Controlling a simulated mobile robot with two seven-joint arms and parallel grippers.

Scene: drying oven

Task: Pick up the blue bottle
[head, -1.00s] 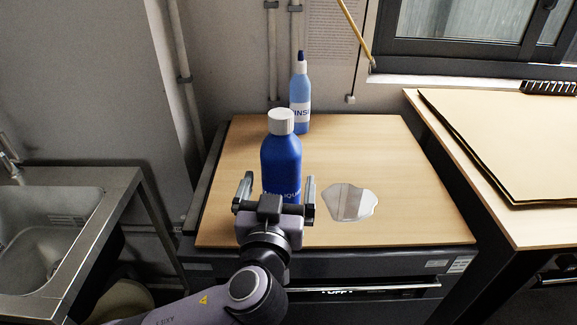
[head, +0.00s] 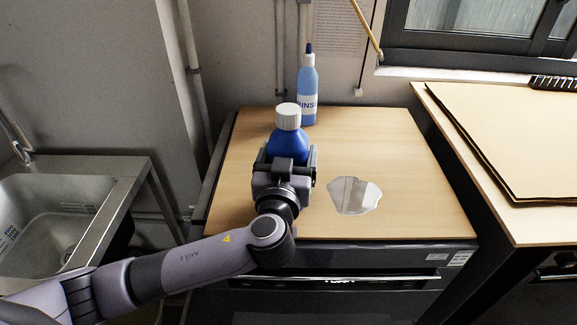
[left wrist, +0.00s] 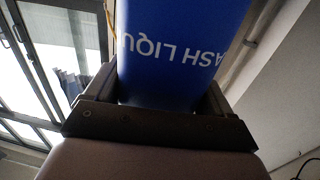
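The blue bottle (head: 286,143) with a white cap stands upright on the wooden top at the left of the middle. My left gripper (head: 287,158) reaches it from the front, with one finger on each side of its body. The fingers appear closed against the bottle's sides. In the left wrist view the bottle (left wrist: 180,65) fills the space between the fingers, and its white label text shows upside down. The lower part of the bottle is hidden by my gripper in the head view. My right gripper is not in view.
A light blue rinse bottle (head: 307,92) stands behind the blue bottle. A clear puddle (head: 355,196) lies to the right on the wooden top (head: 405,170). A metal sink (head: 60,205) is at the left. A higher table with brown sheets (head: 520,135) is at the right.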

